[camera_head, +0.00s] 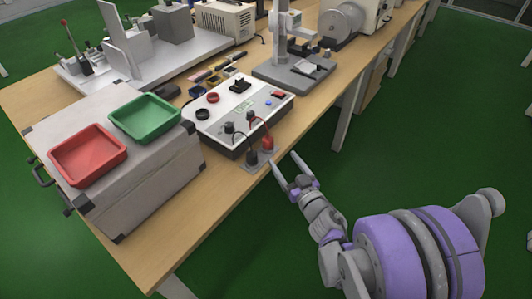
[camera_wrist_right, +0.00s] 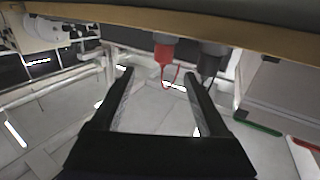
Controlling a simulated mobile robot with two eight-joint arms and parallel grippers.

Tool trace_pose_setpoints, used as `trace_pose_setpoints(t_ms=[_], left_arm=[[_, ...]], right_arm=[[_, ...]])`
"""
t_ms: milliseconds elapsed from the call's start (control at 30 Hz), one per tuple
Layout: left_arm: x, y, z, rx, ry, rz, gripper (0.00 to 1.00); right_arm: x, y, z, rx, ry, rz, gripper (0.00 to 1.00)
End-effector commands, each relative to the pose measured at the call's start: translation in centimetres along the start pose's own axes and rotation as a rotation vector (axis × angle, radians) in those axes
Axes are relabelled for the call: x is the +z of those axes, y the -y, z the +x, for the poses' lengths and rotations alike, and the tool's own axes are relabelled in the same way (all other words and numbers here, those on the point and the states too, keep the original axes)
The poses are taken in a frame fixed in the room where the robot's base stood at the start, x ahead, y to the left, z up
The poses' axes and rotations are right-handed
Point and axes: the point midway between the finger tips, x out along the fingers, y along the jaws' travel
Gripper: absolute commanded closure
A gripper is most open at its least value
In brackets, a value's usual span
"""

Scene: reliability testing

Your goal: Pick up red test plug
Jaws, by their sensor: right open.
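The red test plug (camera_head: 267,143) stands at the table's front edge, beside a black plug (camera_head: 251,157), in front of the white test box (camera_head: 238,108). My right gripper (camera_head: 284,160) is open and empty, just off the table edge, with its fingers pointing toward the red plug. In the right wrist view the red plug (camera_wrist_right: 164,48) shows beyond the open fingertips (camera_wrist_right: 157,75), near the table edge. The black plug (camera_wrist_right: 211,60) is to its right there. My left gripper is not in view.
A grey case (camera_head: 128,190) carries a red tray (camera_head: 88,156) and a green tray (camera_head: 146,118) to the left. A test stand (camera_head: 290,72) and other machines stand farther back on the wooden table (camera_head: 170,232). The green floor around my right arm is clear.

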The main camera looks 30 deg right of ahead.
Motion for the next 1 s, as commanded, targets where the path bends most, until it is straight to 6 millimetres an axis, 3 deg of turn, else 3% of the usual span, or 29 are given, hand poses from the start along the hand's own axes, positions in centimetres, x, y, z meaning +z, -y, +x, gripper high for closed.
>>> trace_pose_setpoints(t_ms=[800, 1000], left_arm=[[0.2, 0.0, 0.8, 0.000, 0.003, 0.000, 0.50], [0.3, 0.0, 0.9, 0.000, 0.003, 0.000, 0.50]], right_arm=[[0.0, 0.7, 10.0, -0.021, -0.007, 0.002, 0.22], [-0.1, 0.7, 10.8, -0.020, -0.007, 0.001, 0.22]])
